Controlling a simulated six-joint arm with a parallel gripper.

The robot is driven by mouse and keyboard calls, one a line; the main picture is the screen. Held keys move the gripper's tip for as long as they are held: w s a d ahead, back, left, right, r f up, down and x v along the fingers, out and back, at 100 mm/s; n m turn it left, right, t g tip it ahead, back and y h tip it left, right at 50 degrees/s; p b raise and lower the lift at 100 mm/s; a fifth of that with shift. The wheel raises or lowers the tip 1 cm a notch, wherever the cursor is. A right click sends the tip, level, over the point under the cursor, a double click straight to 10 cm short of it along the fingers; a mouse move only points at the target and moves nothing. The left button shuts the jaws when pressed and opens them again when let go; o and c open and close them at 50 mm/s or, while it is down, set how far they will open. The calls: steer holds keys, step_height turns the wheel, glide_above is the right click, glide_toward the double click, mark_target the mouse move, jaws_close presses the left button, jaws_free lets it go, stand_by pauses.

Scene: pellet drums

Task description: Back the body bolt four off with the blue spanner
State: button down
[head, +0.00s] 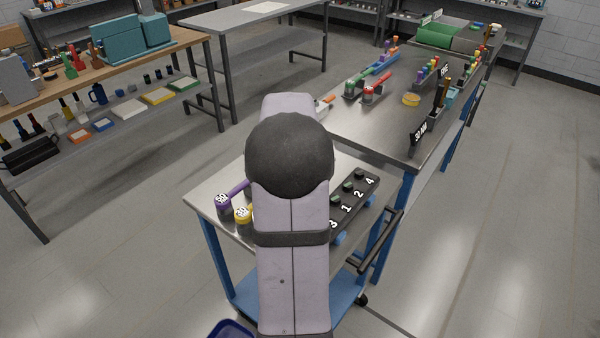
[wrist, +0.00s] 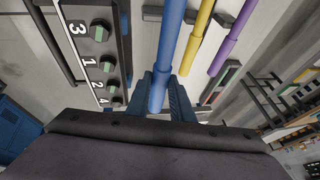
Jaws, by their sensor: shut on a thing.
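My gripper (wrist: 160,82) is shut on the blue spanner (wrist: 170,38) in the wrist view, its fingers on either side of the handle. The spanner's far end runs out of the top of the picture. The dark bolt block (wrist: 70,60) lies to the left of the gripper, with a row of dark bolts with green tops labelled 3, 1, 2 and 4. Body bolt four (wrist: 117,102) is the one nearest the bottom of the wrist view. In the head view the block (head: 340,214) stands right of my arm, with bolt four (head: 360,173) at its far end. My arm hides the gripper and spanner there.
A yellow spanner (wrist: 200,30) and a purple spanner (wrist: 237,35) lie right of the blue one in the wrist view. The trolley top (head: 212,196) holds these.

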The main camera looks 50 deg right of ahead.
steer(key=shift+s+d+r+m, duration=0.2)
steer(key=shift+s+d+m, duration=0.2)
steer(key=shift+d+m, duration=0.15)
steer(key=s+d+r+m+g+y+p, duration=0.1)
steer(key=s+d+m+g+y+p, duration=0.1)
steer(key=s+d+m, duration=0.4)
steer(key=s+d+r+m+g+y+p, duration=0.1)
steer(key=s+d+m+g+p, duration=0.4)
steer(key=s+m, duration=0.9)
steer(key=shift+s+d+r+m+y+p, duration=0.35)
steer(key=shift+s+y+p, duration=0.2)
steer(key=shift+s, duration=0.55)
steer(key=shift+f, duration=0.1)
steer(key=shift+f+b, duration=2.15)
steer(key=shift+f, duration=0.5)
steer(key=shift+f+b, duration=0.55)
steer(key=shift+b, duration=0.05)
steer(key=shift+f, duration=0.3)
steer(key=shift+f+b, duration=0.5)
steer(key=shift+b, duration=0.1)
